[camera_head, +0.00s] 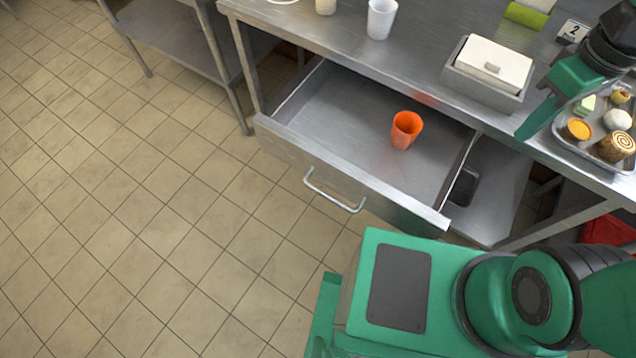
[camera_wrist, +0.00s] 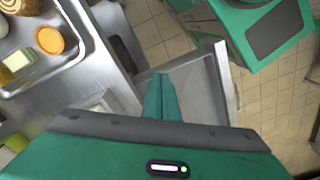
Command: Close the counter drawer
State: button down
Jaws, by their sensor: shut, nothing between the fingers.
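The counter drawer (camera_head: 345,128) is pulled out from under the steel counter (camera_head: 330,28). Its front panel (camera_head: 335,175) carries a bar handle (camera_head: 334,193). An orange cup (camera_head: 405,130) stands inside the drawer, towards its right side. My gripper (camera_head: 532,128) is at the right in the head view, above the counter's front edge and right of the drawer, apart from the handle. In the wrist view my gripper (camera_wrist: 161,82) is shut and empty, with part of the open drawer (camera_wrist: 196,85) beyond it.
A metal tray (camera_head: 566,142) with pastries and fruit lies on the counter at right. The tiled floor (camera_head: 150,220) before the drawer is clear at left.

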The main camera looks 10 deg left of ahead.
jog(key=w+a+f+n, duration=0.2)
jog(key=a+n, duration=0.4)
jog(key=a, duration=0.3)
jog(key=n+g, duration=0.3)
jog(key=n, duration=1.5)
send_over(314, 189)
jog(key=s, duration=0.2)
notch_tip(314, 189, down, 9)
jog(key=x, duration=1)
jog(key=shift+n+y, duration=0.3)
jog(key=shift+y, duration=0.1)
jog(key=shift+w+d+r, duration=0.15)
jog(key=shift+w, duration=0.85)
jog(key=shift+w+d+r, duration=0.15)
jog(key=shift+w, duration=0.85)
